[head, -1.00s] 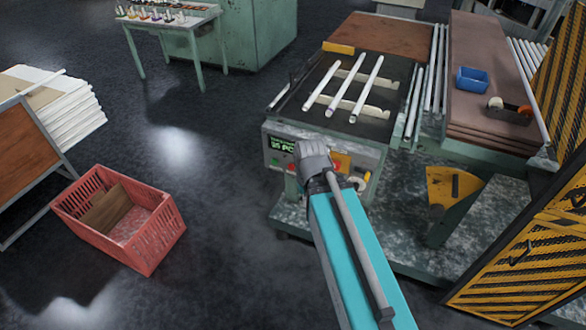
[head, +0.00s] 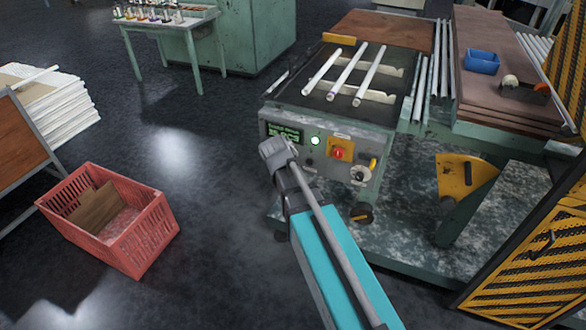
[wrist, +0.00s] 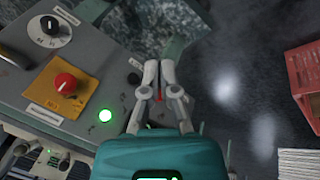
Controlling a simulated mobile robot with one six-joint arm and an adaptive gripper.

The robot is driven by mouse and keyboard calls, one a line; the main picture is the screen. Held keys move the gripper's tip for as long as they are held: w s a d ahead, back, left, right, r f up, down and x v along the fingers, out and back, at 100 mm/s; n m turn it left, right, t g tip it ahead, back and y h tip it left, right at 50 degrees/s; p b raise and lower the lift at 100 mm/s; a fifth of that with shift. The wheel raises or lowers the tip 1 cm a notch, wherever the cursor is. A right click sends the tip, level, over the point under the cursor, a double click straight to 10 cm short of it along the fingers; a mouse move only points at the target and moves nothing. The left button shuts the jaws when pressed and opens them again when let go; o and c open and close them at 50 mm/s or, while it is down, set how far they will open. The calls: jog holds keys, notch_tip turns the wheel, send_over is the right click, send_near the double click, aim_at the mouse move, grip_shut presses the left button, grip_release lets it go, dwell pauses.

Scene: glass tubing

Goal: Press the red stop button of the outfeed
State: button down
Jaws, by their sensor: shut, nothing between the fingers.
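The outfeed's grey control panel (head: 345,135) faces me below the glass tubes. It carries a red mushroom button (head: 338,153) on an orange-yellow plate; the button also shows at left in the wrist view (wrist: 66,83). A lit green lamp (head: 315,141) is left of it, and a green display (head: 284,133) is at the panel's left. My gripper (head: 274,147) is shut and empty, covering the panel area just below the display. In the wrist view, a small red patch shows between the finger links of my gripper (wrist: 158,68); I cannot tell what it belongs to. Contact with the panel cannot be told.
A black knob (wrist: 134,78) and a selector dial (wrist: 50,25) are also on the panel. Several glass tubes (head: 345,72) lie on top. A red crate (head: 150,235) stands on the floor at left. A yellow-black striped guard (head: 525,265) is at right.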

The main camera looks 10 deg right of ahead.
jog(key=w+a+f+n+t+h+b, duration=0.1)
jog(key=w+a+f+t+h+b, duration=0.2)
jog(key=w+f+b, duration=0.6)
jog(key=w+a+b, duration=0.1)
jog(key=w+b, duration=0.1)
jog(key=w, duration=0.1)
jog(key=shift+w+n+t+b, duration=0.25)
jog(key=shift+n+t+b, duration=0.05)
jog(key=shift+n+b, duration=0.1)
jog(key=shift+w+d, duration=0.1)
jog(key=shift+d, duration=0.05)
jog(key=w+d, duration=0.5)
jog(key=w, duration=0.2)
jog(key=shift+w+d, duration=0.1)
jog(key=shift+w, duration=0.05)
dwell(1.6)
jog(key=shift+w+d, duration=0.15)
jog(key=shift+w, duration=0.05)
